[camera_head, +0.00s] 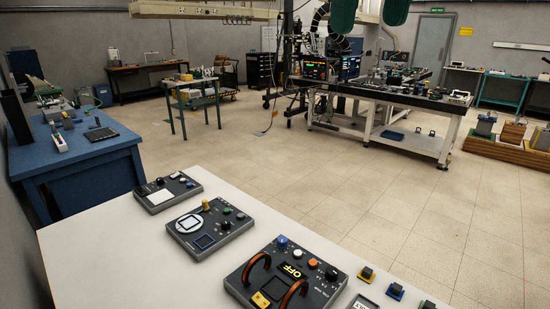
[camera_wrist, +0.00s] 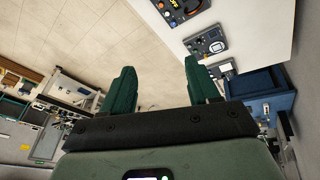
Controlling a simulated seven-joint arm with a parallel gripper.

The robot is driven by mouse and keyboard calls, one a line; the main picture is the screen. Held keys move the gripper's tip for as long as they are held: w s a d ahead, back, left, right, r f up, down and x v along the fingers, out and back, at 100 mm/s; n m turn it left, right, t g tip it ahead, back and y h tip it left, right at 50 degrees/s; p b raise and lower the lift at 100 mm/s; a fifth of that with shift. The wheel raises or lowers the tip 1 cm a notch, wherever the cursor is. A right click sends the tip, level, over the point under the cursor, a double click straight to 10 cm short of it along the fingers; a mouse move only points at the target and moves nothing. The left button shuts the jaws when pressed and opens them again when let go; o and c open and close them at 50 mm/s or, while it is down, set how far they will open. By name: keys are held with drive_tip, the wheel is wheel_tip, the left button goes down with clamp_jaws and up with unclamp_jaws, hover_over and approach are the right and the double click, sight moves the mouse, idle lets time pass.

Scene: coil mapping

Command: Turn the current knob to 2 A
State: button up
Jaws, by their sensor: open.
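The dark coil box (camera_head: 315,290) stands on the white table in the head view, with two copper-coloured coils and a lit display (camera_head: 291,271) reading OFF. Its top carries a blue knob (camera_head: 282,241), a white one (camera_head: 297,253), an orange one (camera_head: 312,263) and a black one (camera_head: 331,273). The labels are too small to tell which sets the current. Part of the box also shows at the top of the wrist view (camera_wrist: 178,10). My gripper (camera_wrist: 159,68) is open and empty, its green fingers apart. The finger ends hang at the head view's top edge (camera_head: 370,10), clear of the box.
On the white table (camera_head: 110,250), a dark instrument (camera_head: 235,226) with a white ring and a smaller device (camera_head: 168,192) stand left of the box. Several small dark-knobbed blocks (camera_head: 395,290) sit at its right. A blue bench (camera_head: 75,160) stands at left. Space above the table is free.

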drive_tip(key=w+d+n+g, duration=0.2)
drive_tip(key=w+n, duration=0.2)
drive_tip(key=w, duration=0.6)
drive_tip(key=n+g, duration=0.2)
drive_tip(key=n, duration=0.2)
hover_over(333, 271)
wheel_tip(333, 271, down, 4)
drive_tip(key=shift+y, duration=0.3)
wheel_tip(333, 271, down, 57)
drive_tip(key=shift+f, duration=0.1)
drive_tip(key=shift+c, duration=0.3)
drive_tip(key=c, duration=1)
